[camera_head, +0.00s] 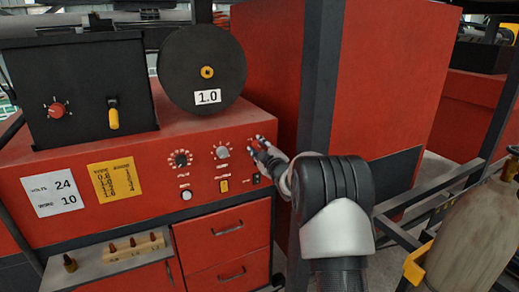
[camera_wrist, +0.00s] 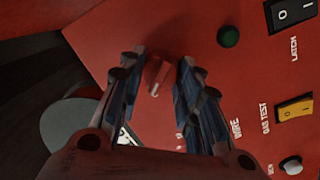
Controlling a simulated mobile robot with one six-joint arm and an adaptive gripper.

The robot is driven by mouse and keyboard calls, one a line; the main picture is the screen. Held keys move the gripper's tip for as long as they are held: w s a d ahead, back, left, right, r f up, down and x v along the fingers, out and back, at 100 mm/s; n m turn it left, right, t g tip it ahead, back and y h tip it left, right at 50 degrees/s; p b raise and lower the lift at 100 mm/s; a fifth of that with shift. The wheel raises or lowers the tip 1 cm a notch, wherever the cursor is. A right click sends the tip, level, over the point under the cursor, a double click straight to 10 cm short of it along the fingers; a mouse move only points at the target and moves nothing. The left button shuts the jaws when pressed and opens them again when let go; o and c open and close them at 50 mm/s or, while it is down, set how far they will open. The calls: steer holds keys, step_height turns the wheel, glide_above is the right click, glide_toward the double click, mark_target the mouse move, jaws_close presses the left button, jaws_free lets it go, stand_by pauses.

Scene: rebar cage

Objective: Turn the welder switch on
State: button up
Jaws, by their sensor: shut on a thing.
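The welder (camera_head: 130,215) is a red cabinet with a control panel on its front. A red switch handle (camera_wrist: 157,73) stands out from the panel and sits between my fingertips in the wrist view. My gripper (camera_head: 262,148) is at the upper right end of the panel and covers most of this switch in the head view. In the wrist view my gripper (camera_wrist: 158,75) is shut on the red switch handle, with one finger on each side. Any on or off marks beside the handle cannot be read.
A dark post (camera_head: 318,90) and gas cylinder (camera_head: 470,235) stand on the right.

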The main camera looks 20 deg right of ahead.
steer(key=m, duration=0.4)
steer(key=shift+r+p, duration=0.1)
steer(key=shift+p, duration=0.2)
steer(key=m+p, duration=0.2)
steer(key=m, duration=0.1)
steer(key=shift+d+r+m+g+y, duration=0.15)
steer(key=shift+m+g+y, duration=0.15)
steer(key=m+p, duration=0.3)
steer(key=m, duration=0.1)
steer(key=shift+d+y, duration=0.1)
steer(key=shift+y, duration=0.2)
steer(key=m+p, duration=0.3)
steer(key=m, duration=0.1)
steer(key=shift+y, duration=0.3)
steer(key=o, duration=1)
steer(key=shift+o, duration=0.2)
